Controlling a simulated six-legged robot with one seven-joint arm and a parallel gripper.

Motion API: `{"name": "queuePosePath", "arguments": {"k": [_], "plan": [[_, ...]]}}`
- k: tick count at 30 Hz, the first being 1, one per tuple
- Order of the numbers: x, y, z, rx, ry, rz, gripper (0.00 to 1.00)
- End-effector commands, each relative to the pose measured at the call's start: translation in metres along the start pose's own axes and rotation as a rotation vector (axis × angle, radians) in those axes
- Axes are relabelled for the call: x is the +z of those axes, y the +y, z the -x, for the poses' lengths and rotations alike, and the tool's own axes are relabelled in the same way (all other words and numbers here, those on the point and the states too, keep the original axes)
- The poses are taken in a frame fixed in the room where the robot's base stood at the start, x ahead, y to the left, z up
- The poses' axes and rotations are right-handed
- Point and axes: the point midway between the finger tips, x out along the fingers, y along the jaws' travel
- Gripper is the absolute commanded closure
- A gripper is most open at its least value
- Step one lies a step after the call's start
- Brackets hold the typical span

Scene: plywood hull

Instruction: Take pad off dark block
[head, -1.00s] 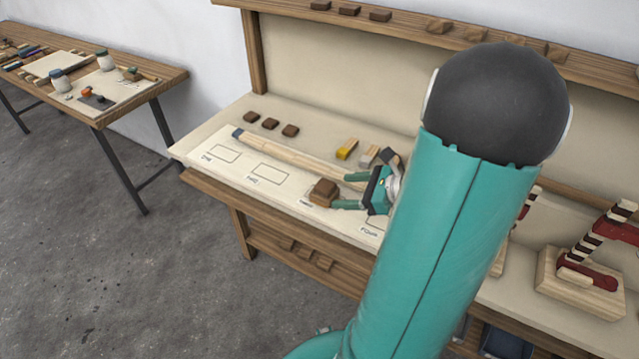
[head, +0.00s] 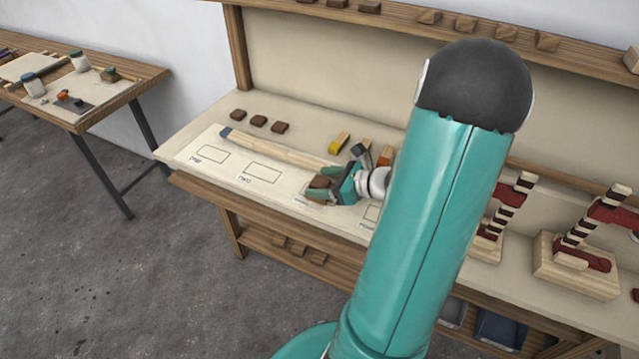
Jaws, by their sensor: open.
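A brown block (head: 320,182) stands on the pale sheet at the third marked box, whose label is partly covered. It lies between the green fingers of my gripper (head: 322,188), which is open around it and low over the bench. The fingers cover much of the block. I cannot tell a separate pad from the block at this size, nor whether either finger touches it.
A pale wooden rod (head: 285,147) with a dark end lies behind the gripper. Small dark blocks (head: 258,121) sit at the back left. A yellow-ended block (head: 339,143) and an orange-ended block (head: 385,158) lie behind. Boxes one and two (head: 262,173) are empty.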

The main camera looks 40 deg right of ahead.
Motion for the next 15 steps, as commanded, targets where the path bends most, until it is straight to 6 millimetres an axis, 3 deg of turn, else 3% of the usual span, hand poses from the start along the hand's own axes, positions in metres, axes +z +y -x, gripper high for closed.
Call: {"name": "queuePosePath", "arguments": {"k": [5,12,15], "plan": [[0.0005,0.0001,-0.0015,0.0,0.0,0.0,0.34],[0.001,0.0001,-0.0024,0.0,0.0,0.0,0.77],[0.001,0.0001,-0.0023,0.0,0.0,0.0,0.81]]}}
